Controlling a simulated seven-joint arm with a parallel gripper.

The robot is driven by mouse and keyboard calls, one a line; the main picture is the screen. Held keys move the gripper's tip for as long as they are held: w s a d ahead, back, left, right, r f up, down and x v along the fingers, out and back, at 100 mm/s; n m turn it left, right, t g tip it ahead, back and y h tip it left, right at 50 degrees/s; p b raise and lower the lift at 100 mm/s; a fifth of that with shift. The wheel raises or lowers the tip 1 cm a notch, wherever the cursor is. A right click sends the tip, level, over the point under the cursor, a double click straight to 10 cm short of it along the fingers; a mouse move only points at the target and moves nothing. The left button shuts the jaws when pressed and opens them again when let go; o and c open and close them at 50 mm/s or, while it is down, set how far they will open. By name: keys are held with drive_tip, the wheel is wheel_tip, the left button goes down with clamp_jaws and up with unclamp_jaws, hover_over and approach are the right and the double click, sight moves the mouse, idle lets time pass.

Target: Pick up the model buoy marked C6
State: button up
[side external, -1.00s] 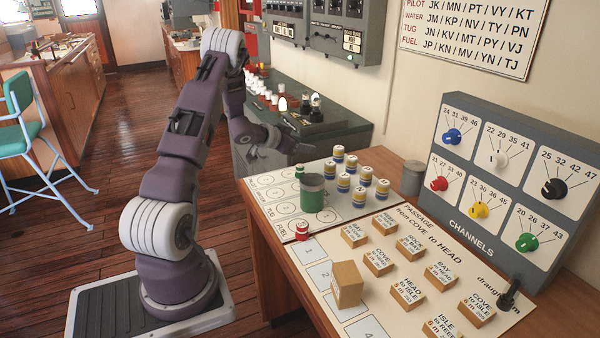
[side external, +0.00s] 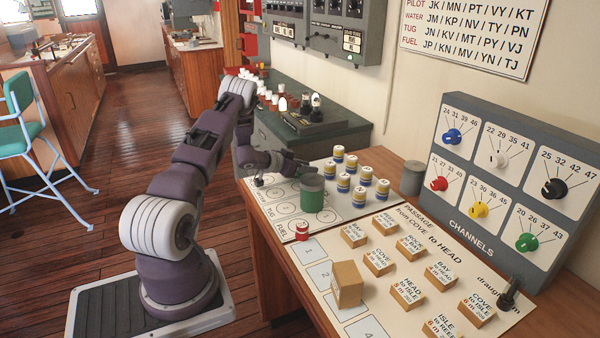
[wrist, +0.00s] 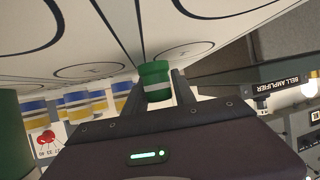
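A small green and white buoy (wrist: 156,80) shows at the fingers of my gripper (wrist: 158,90) in the wrist view, with one finger on each side of it. Whether the fingers press on it cannot be told. In the side view my gripper (side external: 300,164) is low over the far left of the chart board, and this buoy is hidden there. Several blue, yellow and white buoys (side external: 343,182) stand to the right, and a red and white buoy (side external: 302,232) stands near FUEL. The marks on the buoys are too small to read, so I cannot tell which is C6.
A larger green cylinder (side external: 312,194) stands close in front of my gripper. A grey cylinder (side external: 412,178) stands behind the buoys. Wooden blocks (side external: 380,262) and a larger tan box (side external: 347,284) fill the near board. A dial panel (side external: 510,180) bounds the right.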

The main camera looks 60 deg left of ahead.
clamp_jaws()
drive_tip(key=shift+r, duration=0.1)
